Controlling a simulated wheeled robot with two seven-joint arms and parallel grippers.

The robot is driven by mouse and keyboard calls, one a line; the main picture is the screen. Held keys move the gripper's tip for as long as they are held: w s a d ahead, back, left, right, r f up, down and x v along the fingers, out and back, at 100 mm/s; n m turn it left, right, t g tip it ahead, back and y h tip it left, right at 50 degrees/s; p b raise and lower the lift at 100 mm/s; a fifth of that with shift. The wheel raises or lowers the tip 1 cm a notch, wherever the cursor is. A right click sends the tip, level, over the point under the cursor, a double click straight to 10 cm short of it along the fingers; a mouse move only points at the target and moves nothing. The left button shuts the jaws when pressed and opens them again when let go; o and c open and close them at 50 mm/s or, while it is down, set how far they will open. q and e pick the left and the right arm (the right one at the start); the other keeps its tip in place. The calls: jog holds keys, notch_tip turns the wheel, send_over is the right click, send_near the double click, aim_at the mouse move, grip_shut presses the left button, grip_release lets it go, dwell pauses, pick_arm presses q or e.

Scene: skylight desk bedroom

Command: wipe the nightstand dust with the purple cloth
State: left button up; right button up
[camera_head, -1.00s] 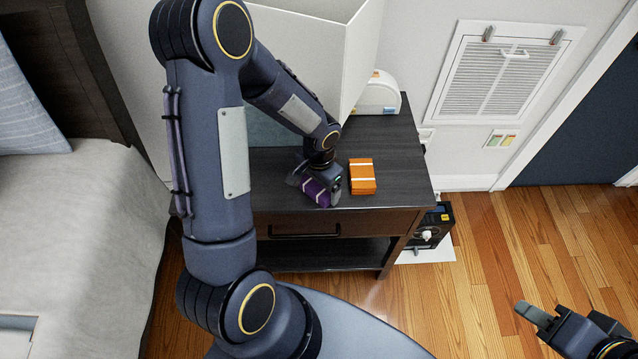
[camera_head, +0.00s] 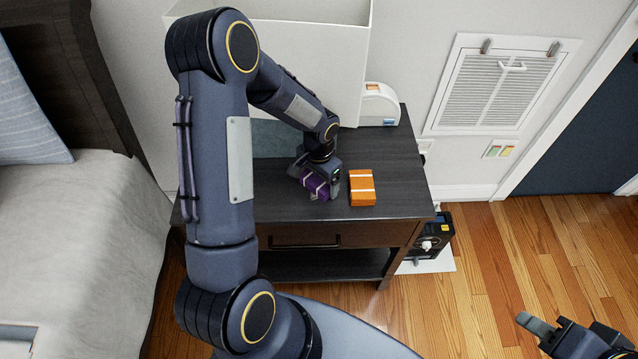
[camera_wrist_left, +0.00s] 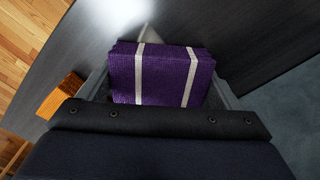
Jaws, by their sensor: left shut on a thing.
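The purple cloth (camera_head: 315,184) has white stripes and is held in my left gripper (camera_head: 318,190), low at the dark nightstand's (camera_head: 390,160) top. In the left wrist view the folded cloth (camera_wrist_left: 160,78) fills the space between the fingers, with the nightstand top (camera_wrist_left: 235,25) beyond it. I cannot tell whether the cloth touches the surface. A pale smudge, dust or glare, shows on the top (camera_wrist_left: 128,12) in the left wrist view. My right gripper (camera_head: 540,328) is at the lower right, over the floor, partly cut off; its opening is unclear.
An orange box with a white band (camera_head: 362,187) lies on the nightstand just right of the cloth. A white rounded device (camera_head: 380,104) and a large white panel-like object (camera_head: 290,65) stand at the back. A bed (camera_head: 75,240) is at left. A black device (camera_head: 432,238) sits on the floor at right.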

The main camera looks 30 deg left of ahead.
aim_at(319, 204)
pick_arm(q)
jog(key=shift+w+a, duration=0.55)
jog(key=shift+w, duration=0.3)
jog(key=shift+w+a, duration=0.1)
jog(key=shift+f, duration=0.2)
jog(key=shift+b, duration=0.35)
jog(key=shift+s+d+f+b, duration=0.15)
jog(key=shift+s+d, duration=0.1)
jog(key=shift+s, duration=0.25)
jog(key=shift+s+d+r+b, duration=0.1)
jog(key=shift+s+d, duration=0.2)
jog(key=shift+s, duration=0.25)
jog(key=shift+s+d+f+b, duration=0.15)
jog(key=shift+s+d, duration=0.1)
jog(key=shift+s, duration=0.25)
jog(key=shift+s+d+r+b, duration=0.1)
jog(key=shift+s+d+b, duration=0.2)
jog(key=shift+s+d, duration=0.5)
jog(key=shift+s+d+r+b, duration=0.1)
jog(key=shift+s+d+b, duration=0.3)
jog(key=shift+s, duration=0.65)
jog(key=shift+d, duration=0.1)
jog(key=shift+w+r+p, duration=0.2)
jog(key=shift+r+p, duration=2.15)
jog(key=shift+r, duration=0.8)
